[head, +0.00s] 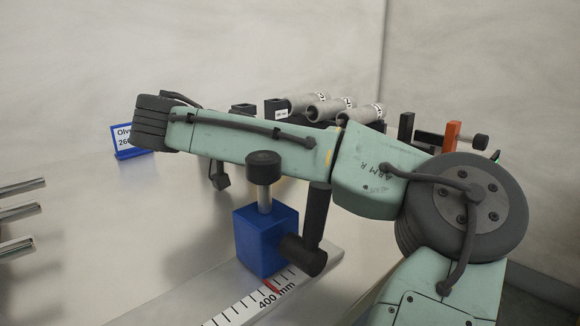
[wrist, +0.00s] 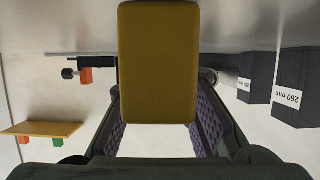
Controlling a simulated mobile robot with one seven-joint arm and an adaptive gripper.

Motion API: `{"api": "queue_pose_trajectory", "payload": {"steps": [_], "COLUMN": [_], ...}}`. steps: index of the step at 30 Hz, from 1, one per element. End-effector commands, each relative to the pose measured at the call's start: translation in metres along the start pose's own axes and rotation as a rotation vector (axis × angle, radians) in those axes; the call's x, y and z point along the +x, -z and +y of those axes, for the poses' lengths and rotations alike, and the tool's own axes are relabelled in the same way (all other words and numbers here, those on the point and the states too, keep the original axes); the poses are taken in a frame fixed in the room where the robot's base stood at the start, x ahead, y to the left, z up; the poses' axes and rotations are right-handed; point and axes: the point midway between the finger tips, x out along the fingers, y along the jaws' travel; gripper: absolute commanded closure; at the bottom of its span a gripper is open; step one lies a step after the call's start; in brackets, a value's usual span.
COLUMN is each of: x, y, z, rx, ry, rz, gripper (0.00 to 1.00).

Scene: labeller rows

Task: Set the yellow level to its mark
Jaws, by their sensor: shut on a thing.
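In the wrist view a mustard-yellow block (wrist: 158,60), which I take for the yellow level, fills the upper middle. My gripper (wrist: 158,135) has its purple-lined fingers on either side of the block's lower part and is shut on it. The block hides what is behind it. In the head view my arm crosses the middle and hides my gripper. The level cannot be made out clearly there, and I cannot tell which mark belongs to it.
A blue block with a black knob (head: 264,235) stands on a white scale (head: 240,309) near a red line and "400 mm". A blue-framed sign (head: 131,154) stands left. Silver cylinders (head: 327,108) lie behind my arm.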

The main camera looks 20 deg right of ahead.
Motion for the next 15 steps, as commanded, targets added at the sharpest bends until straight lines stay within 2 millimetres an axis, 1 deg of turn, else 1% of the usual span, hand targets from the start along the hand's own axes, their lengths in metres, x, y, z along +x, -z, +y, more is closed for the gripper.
{"api": "queue_pose_trajectory", "payload": {"steps": [8, 9, 15], "x": [0.0010, 0.0010, 0.0010], "y": [-0.0025, -0.0024, -0.0023], "z": [0.0000, 0.0000, 0.0001], "rx": [0.001, 0.001, 0.000], "ry": [0.000, 0.000, 0.000], "rz": [0.001, 0.001, 0.000], "gripper": [1.00, 0.78, 0.65]}}
